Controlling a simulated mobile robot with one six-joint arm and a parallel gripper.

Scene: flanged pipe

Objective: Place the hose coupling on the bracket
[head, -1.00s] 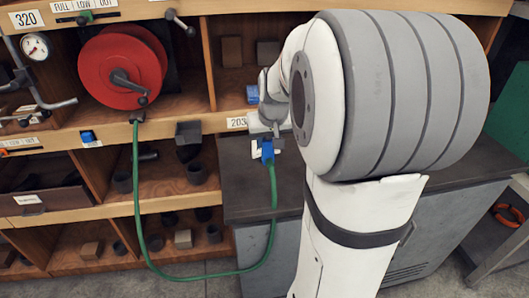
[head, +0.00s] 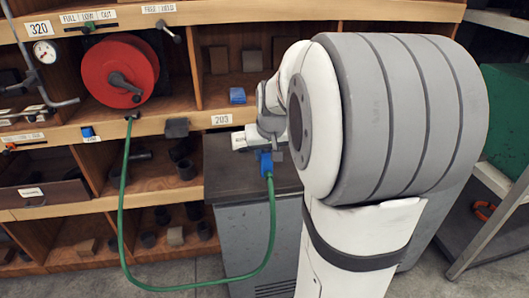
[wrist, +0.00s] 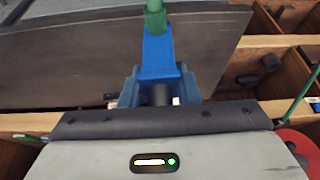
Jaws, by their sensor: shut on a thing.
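The blue hose coupling (head: 265,163) is at the end of a green hose (head: 273,215). My gripper (head: 267,148) is shut on it and holds it in the air in front of the dark cabinet top. In the wrist view the coupling (wrist: 160,52) sits between the blue-grey fingers of my gripper (wrist: 160,85), with the green hose (wrist: 155,18) leading away from it. A dark block that looks like the bracket (head: 176,128) is on the shelf front, left of the label 203 and apart from the coupling. My arm hides part of the shelf behind the gripper.
The hose hangs in a deep loop from below the red reel (head: 120,72). A grey cabinet (head: 235,180) stands below my gripper. A green panel (head: 507,118) and metal rack are at right.

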